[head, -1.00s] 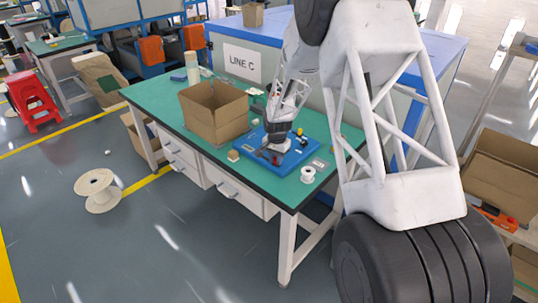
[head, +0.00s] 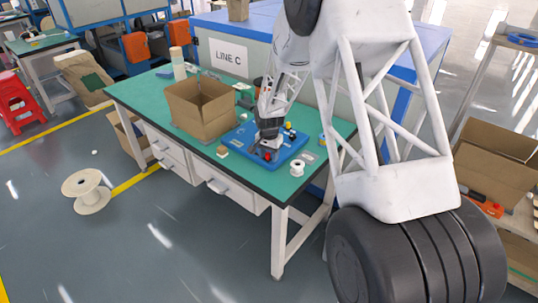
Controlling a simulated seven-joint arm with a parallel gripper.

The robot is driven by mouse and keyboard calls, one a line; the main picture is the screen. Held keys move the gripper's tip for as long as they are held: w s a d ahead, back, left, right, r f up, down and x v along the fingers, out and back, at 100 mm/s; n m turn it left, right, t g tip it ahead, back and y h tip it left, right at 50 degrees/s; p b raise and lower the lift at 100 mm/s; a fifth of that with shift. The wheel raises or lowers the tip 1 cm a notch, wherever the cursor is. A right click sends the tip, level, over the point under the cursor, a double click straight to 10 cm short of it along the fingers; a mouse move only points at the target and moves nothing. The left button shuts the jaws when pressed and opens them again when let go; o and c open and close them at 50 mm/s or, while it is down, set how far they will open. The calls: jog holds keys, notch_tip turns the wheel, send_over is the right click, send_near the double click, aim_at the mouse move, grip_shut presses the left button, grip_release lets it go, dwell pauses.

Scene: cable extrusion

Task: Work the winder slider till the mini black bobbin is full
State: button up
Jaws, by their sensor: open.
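A blue winder base (head: 285,154) lies on the green-topped workbench, with small red, yellow and black parts on it. My gripper (head: 262,152) is low over the left part of this base, close to a small red part (head: 267,156). It is open; whether it touches anything is too small to tell. I cannot make out the slider for certain, as my gripper covers part of the base. The mini black bobbin is not clearly distinguishable among the dark parts. A small white spool (head: 297,169) stands near the bench's front edge, right of the base.
An open cardboard box (head: 203,112) stands left of the base on the green workbench (head: 150,97). A small tan block (head: 222,151) lies near the front edge. A large cream reel (head: 88,192) is on the floor. A shelf with boxes (head: 490,150) stands at right.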

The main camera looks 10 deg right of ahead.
aim_at(269, 153)
jog(key=shift+r, duration=3.9)
jog(key=shift+s+d+r, duration=0.1)
jog(key=shift+s+r, duration=0.15)
jog(key=shift+r, duration=0.1)
jog(key=s+d+r+n+t, duration=0.1)
jog(key=s+d+r+n, duration=0.15)
jog(key=s+r, duration=0.85)
jog(key=s+d+r+n, duration=0.1)
jog(key=s+d+r, duration=0.3)
jog(key=s+r, duration=0.65)
jog(key=s+d+r+n+t, duration=0.1)
jog(key=s+d+n, duration=0.1)
jog(key=s, duration=2.6)
jog(key=shift+s+d+n+t, duration=0.3)
jog(key=shift+s+d+n, duration=0.05)
jog(key=shift+n, duration=0.2)
